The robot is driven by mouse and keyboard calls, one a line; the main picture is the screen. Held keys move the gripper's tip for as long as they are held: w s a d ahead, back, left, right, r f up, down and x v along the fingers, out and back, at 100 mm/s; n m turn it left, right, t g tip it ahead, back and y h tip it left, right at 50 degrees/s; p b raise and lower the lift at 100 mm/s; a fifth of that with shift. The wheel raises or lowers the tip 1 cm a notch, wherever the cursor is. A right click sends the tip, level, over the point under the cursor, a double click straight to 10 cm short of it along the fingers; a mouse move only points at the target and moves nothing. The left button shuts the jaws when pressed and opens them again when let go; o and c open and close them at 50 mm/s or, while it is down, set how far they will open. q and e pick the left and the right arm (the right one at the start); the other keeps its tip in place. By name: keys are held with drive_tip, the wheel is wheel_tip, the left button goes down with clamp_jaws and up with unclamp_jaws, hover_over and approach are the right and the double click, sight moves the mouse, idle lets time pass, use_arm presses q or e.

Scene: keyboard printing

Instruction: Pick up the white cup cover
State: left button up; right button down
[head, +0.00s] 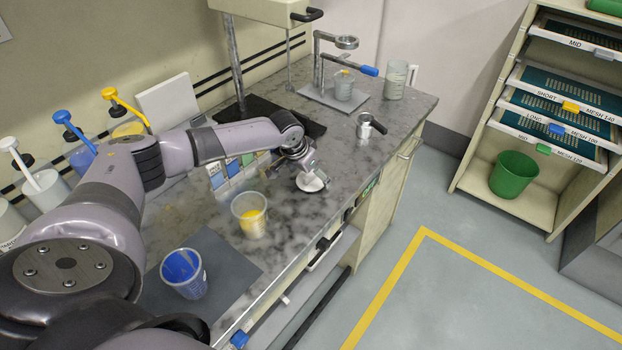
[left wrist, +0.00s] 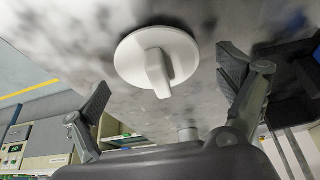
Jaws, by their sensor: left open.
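The white cup cover (head: 311,181) is a round disc lying on the marble counter, partly hidden by my left gripper in the head view. In the left wrist view the cover (left wrist: 184,53) shows whole, with a raised white handle (left wrist: 157,74) across its middle. My left gripper (head: 303,165) is above the cover. In the left wrist view its two fingers (left wrist: 166,88) are spread wide, one on each side of the cover's handle, and nothing is between them in contact. My right gripper is not in view.
A cup with yellow contents (head: 249,216) and a blue-stained cup (head: 184,274) stand on the counter near its front. A metal portafilter-like pot (head: 366,126), a stand (head: 335,95) and a grey cup (head: 396,80) are farther back. Counter around the cover is mostly clear.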

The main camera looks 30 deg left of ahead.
use_arm(q)
drive_tip(key=shift+c, duration=0.3)
drive_tip(key=c, duration=0.9)
drive_tip(key=shift+r, duration=0.1)
